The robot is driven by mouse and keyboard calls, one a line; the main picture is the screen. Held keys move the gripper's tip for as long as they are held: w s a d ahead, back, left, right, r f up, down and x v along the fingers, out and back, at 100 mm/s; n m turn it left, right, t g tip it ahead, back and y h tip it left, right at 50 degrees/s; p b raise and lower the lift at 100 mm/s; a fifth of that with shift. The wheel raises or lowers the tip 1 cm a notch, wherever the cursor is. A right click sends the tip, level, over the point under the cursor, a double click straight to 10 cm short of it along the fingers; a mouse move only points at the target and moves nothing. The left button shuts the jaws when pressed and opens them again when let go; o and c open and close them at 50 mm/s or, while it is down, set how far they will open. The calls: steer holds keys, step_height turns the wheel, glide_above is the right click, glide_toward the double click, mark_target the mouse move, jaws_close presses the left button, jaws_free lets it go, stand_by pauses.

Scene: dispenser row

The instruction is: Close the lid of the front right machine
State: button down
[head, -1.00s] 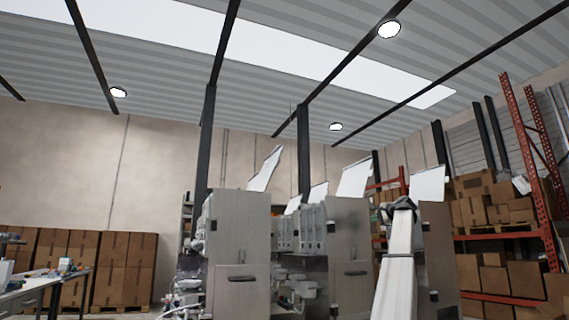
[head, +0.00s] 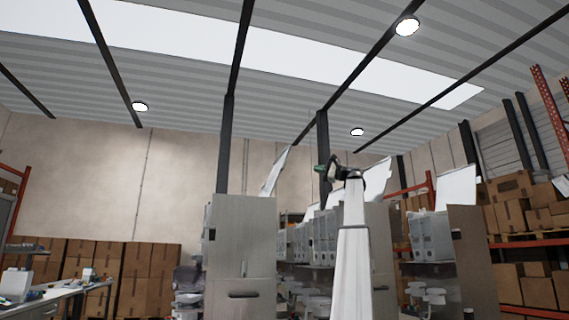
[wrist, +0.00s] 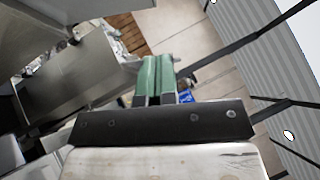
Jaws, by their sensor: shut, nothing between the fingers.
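Tall grey dispenser machines stand in a row in the head view. The rightmost machine (head: 467,245) has its pale lid (head: 457,188) raised steeply above its top. A middle machine (head: 382,240), partly behind my arm, also has a raised lid (head: 376,180). The left machine (head: 241,245) has a tilted, raised lid (head: 275,172). I cannot tell for sure which one is the front right machine. My gripper (head: 319,169) is up near the middle lid, pointing left. In the wrist view its green fingers (wrist: 156,78) are together and empty, apart from any lid.
A work table (head: 50,295) with small items stands at the left. Stacked cardboard boxes (head: 140,270) line the back wall. An orange rack (head: 545,120) with boxes stands at the right. A dark column (head: 223,150) rises behind the left machine.

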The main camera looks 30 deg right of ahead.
steer(key=w+a+r+y, duration=0.1)
steer(key=w+a+r, duration=0.4)
steer(key=w+a, duration=0.3)
steer(key=a, duration=0.4)
steer(key=shift+w+r+n, duration=0.3)
steer(key=shift+r, duration=0.1)
